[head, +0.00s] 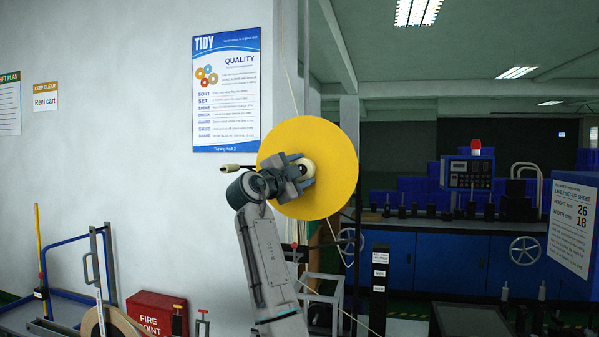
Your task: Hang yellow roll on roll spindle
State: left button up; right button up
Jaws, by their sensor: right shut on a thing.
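The yellow roll (330,150) shows as a large flat disc facing me, upright, in the middle of the head view. My right gripper (303,169) is shut on it near the disc's centre, at a pale hub, and covers part of that hub. A short pale rod with a dark end (232,168) sticks out to the left of the disc at gripper height. I cannot tell whether this rod is the roll spindle or whether the roll touches it. What lies behind the disc is hidden. My left gripper is not in view.
A grey post (349,106) stands behind the roll. A blue bench with a handwheel (524,250) and a control box (469,174) is at the right. A red fire-point box (157,312) and a cart with reels (108,323) are at lower left.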

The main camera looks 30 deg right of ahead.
jog(key=shift+w+d, duration=0.8)
jog(key=shift+d, duration=0.2)
jog(key=shift+f, duration=0.2)
dwell(0.7)
jog(key=o, duration=1.4)
jog(key=shift+s, duration=0.1)
jog(key=shift+a+b, duration=0.1)
jog(key=shift+b, duration=0.2)
